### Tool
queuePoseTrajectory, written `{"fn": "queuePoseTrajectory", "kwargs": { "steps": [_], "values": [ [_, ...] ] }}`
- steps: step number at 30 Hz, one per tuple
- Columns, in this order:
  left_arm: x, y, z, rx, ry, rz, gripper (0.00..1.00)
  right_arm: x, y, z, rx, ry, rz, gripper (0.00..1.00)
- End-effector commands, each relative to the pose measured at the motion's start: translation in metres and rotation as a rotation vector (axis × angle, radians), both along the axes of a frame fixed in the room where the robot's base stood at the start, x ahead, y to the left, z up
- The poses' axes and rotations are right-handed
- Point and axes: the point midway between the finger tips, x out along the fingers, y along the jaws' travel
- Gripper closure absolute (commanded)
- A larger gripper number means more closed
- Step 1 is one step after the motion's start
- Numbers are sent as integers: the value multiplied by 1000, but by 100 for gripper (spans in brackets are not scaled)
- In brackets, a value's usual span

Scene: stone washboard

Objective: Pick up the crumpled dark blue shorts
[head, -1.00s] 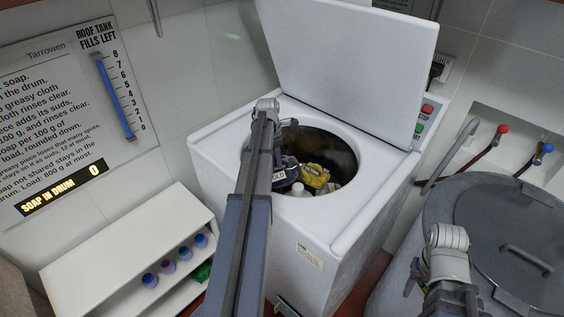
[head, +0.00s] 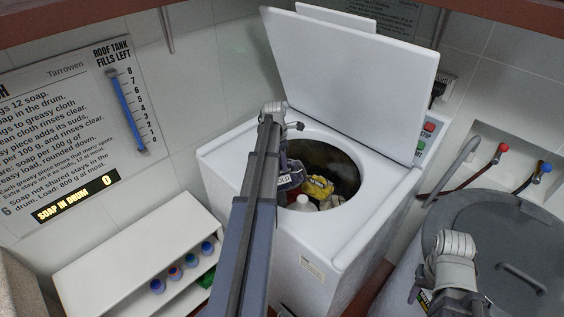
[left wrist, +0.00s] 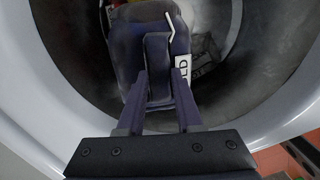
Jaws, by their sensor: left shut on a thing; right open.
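The dark blue shorts (left wrist: 128,48) are a crumpled bundle inside the washer drum in the left wrist view. My left gripper (left wrist: 160,70) is shut on them, its fingers pointing into the drum. In the head view my left gripper (head: 288,178) reaches down through the round opening at its left side, and the dark bundle there is hard to tell from the fingers. A white tag, partly readable as "OLD", shows beside the fingers in both views. My right gripper (head: 440,298) is open and empty at the lower right, in front of the grey round lid.
The white washer (head: 320,262) has its lid (head: 355,80) raised. A yellow cloth (head: 319,187) and a white item (head: 304,202) lie in the drum. A lidded grey tub (head: 500,225) stands at right.

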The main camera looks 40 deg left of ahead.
Motion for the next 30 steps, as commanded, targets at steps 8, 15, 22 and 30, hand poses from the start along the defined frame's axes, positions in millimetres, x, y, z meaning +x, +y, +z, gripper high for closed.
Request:
{"fn": "queuePoseTrajectory", "kwargs": {
  "steps": [8,15,22,30],
  "values": [
    [0,0,30,0,0,0,100,0,0,29,0,0,0,50],
    [0,0,51,0,0,0,100,0,0,51,0,0,0,50],
    [0,0,71,0,0,0,100,0,0,71,0,0,0,50],
    [0,0,94,0,0,0,100,0,0,94,0,0,0,50]
  ]
}}
